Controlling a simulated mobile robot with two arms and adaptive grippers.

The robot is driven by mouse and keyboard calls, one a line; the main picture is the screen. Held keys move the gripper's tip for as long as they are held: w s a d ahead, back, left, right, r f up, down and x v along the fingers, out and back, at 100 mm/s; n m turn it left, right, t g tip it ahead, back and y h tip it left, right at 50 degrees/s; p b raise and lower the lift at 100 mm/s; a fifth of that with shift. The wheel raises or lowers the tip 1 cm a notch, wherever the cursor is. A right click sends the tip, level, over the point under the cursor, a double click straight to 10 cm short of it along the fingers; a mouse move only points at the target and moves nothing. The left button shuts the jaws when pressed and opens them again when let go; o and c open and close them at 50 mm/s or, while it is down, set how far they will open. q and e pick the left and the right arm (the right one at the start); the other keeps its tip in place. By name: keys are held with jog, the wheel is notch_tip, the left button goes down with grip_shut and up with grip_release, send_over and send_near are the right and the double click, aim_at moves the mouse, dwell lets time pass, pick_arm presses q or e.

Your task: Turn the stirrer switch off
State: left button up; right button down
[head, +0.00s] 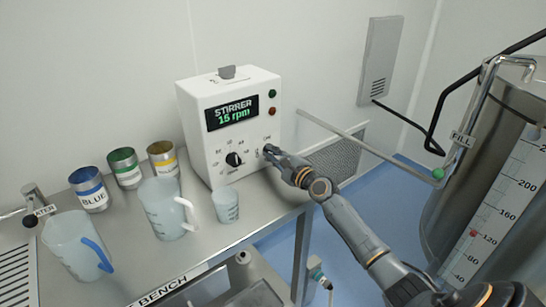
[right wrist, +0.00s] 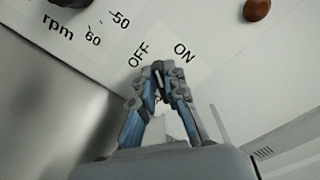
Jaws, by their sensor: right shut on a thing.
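The stirrer control box (head: 205,155) is a white box standing on the bench. Its display (head: 232,112) reads "STIRRER 15 rpm". My right gripper (head: 268,150) is at the lower right of the box's front face, at the ON/OFF switch. In the right wrist view my right gripper (right wrist: 160,75) has its fingertips closed together just below the OFF label (right wrist: 139,56) and the ON label (right wrist: 184,53). It is shut on the stirrer switch, which the fingers mostly hide, so its position is hard to tell. My left gripper is not in view.
A black rpm knob (head: 233,159) is left of the switch; a green lamp (head: 272,94) and a red lamp (head: 272,111) are above it. Jugs (head: 165,208), a small beaker (head: 225,205) and paint-like cans (head: 125,168) stand on the bench. A steel tank (head: 490,170) stands at right.

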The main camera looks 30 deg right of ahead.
jog(key=n+b, duration=0.1)
jog(key=n, duration=0.2)
jog(key=f+n+b, duration=0.1)
jog(key=n+b, duration=0.1)
jog(key=n, duration=0.1)
jog(key=shift+a, duration=0.1)
jog(key=shift+n, duration=0.3)
dwell(0.3)
jog(key=c, duration=1.4)
grip_release()
jog(key=shift+r, duration=0.1)
jog(key=s, duration=0.8)
jog(key=s+d, duration=0.1)
jog(key=s, duration=0.3)
jog(key=shift+s, duration=0.1)
